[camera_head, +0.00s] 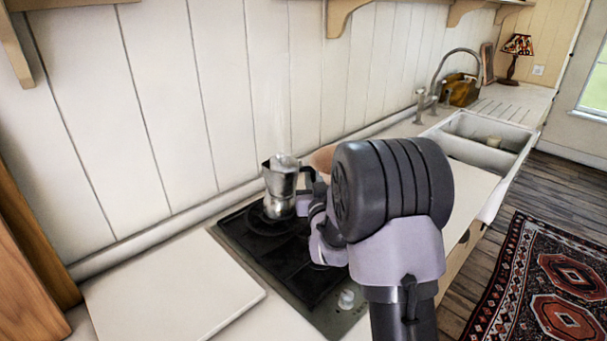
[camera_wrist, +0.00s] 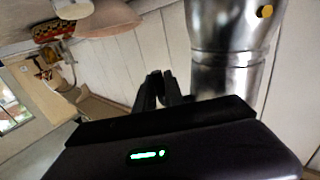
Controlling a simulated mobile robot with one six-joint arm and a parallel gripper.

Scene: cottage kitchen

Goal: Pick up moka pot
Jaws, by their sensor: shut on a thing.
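The moka pot (camera_head: 279,190) is silver metal with a dark handle and stands upright at the rear left burner of the black stove (camera_head: 262,250). I cannot tell whether its base touches the burner. Faint steam rises above it. My gripper (camera_head: 311,190) is at the pot's right, on the handle side, and is shut on it. In the wrist view my gripper's dark fingers (camera_wrist: 158,88) are close together beside the pot's shiny body (camera_wrist: 224,75). The handle between them is mostly hidden.
A pale board (camera_head: 170,285) lies left of the stove. An orange-brown rounded thing (camera_head: 323,157) is partly hidden behind my arm. The white sink (camera_head: 485,140) and tap (camera_head: 435,85) are farther right. Wall shelf brackets (camera_head: 340,15) hang above.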

